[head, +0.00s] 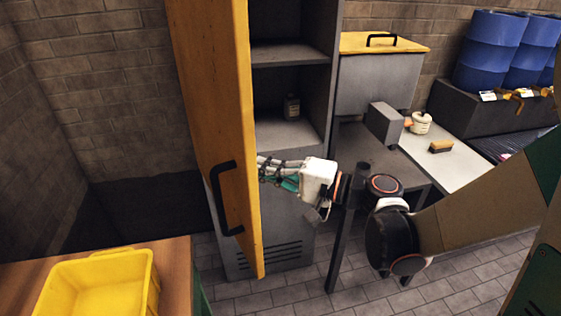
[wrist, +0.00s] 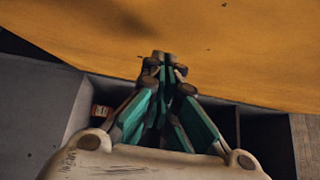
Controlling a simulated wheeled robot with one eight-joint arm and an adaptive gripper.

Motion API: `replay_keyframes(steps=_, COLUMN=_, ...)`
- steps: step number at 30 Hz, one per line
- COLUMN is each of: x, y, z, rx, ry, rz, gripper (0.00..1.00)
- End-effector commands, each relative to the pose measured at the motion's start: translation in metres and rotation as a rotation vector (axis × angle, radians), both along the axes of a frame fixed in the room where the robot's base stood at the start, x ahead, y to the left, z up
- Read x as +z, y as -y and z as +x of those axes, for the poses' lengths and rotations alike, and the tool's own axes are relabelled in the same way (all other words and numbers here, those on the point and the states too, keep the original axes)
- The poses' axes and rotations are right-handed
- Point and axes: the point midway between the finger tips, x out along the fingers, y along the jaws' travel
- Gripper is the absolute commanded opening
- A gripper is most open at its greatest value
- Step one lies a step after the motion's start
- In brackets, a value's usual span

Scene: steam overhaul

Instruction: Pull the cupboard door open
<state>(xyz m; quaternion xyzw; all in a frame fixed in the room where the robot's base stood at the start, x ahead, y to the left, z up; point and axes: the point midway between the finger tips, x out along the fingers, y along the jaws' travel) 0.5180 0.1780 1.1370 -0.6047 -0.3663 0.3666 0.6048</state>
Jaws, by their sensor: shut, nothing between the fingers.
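The cupboard door (head: 205,90) is orange-yellow and stands swung open, showing edge-on to the left of the grey cupboard (head: 329,70). A black bar handle (head: 226,200) is on the door's outer face. My gripper (head: 262,172) is shut and empty, at the inner side of the door. In the wrist view its fingertips (wrist: 163,62) are together right by the orange door surface (wrist: 200,45). I cannot tell whether they touch it. The fingertips are partly hidden by the door edge in the head view.
A small bottle (head: 291,106) stands on a cupboard shelf. A yellow bin (head: 100,285) sits on a wooden table (head: 178,258) at lower left, near the door's swing. A bench (head: 465,165) with a brush (head: 441,147) is at right. Blue drums (head: 490,50) stand behind.

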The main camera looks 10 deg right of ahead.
Motion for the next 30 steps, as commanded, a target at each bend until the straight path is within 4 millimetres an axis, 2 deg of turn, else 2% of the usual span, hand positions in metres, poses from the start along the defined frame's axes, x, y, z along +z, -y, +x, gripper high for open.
replay_keyframes(steps=6, x=0.0, y=-0.031, z=-0.017, rx=0.004, ry=0.0, rz=0.0, gripper=0.0)
replay_keyframes(steps=12, x=0.0, y=-0.046, z=-0.024, rx=0.002, ry=0.0, rz=0.0, gripper=0.0)
replay_keyframes(steps=30, x=0.0, y=-0.052, z=-0.025, rx=0.0, ry=0.0, rz=0.0, gripper=0.0)
